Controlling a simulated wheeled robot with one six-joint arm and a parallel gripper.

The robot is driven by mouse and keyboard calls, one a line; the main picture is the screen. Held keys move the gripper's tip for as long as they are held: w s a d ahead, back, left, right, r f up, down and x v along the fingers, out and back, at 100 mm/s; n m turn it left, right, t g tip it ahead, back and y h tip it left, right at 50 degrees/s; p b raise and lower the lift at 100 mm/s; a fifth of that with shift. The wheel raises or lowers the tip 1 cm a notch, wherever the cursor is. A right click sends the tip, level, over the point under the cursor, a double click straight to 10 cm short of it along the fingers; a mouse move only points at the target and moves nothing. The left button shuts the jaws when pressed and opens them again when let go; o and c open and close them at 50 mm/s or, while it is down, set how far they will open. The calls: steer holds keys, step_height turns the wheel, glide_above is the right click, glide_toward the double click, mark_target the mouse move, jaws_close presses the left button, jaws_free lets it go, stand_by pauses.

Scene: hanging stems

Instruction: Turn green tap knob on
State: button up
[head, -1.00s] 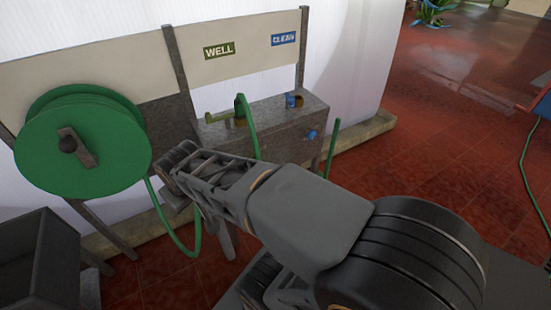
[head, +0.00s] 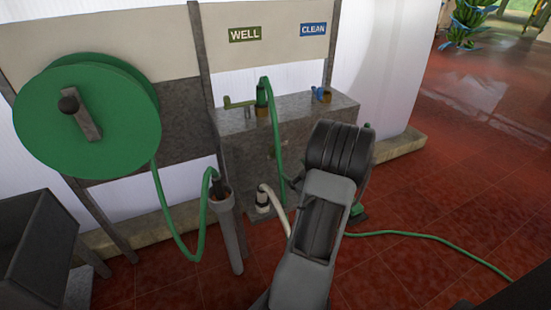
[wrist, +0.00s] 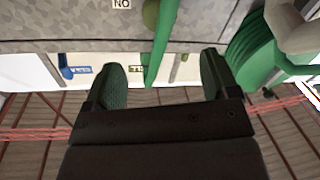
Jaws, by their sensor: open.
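The stone cabinet (head: 235,150) carries a green tap with a side lever (head: 240,104) on top, below the green WELL sign (head: 245,34). In the wrist view, which is upside down, a rounded olive-green knob (wrist: 151,14) is cut by the top edge, beside a small label (wrist: 121,4). The green hose (wrist: 162,40) runs close beside the knob. My gripper (wrist: 161,65) is open, with its two fingers apart and nothing held. The knob lies beyond the fingertips, not between them. In the head view my arm hides the gripper and part of the cabinet front.
A green hose reel (head: 90,120) stands at left, its hose looping to a grey pipe (head: 228,225). A blue tap (head: 321,94) sits at the cabinet's right, under the CLEAN sign (head: 313,29). A pale hose (head: 268,198) and green floor hose (head: 430,237) lie low. Red floor at right is open.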

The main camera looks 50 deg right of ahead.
mark_target(277, 153)
steer(key=x, duration=1.3)
steer(key=shift+w+d+b, duration=0.1)
steer(key=shift+d+b, duration=0.05)
steer(key=shift+b, duration=0.25)
steer(key=c, duration=0.9)
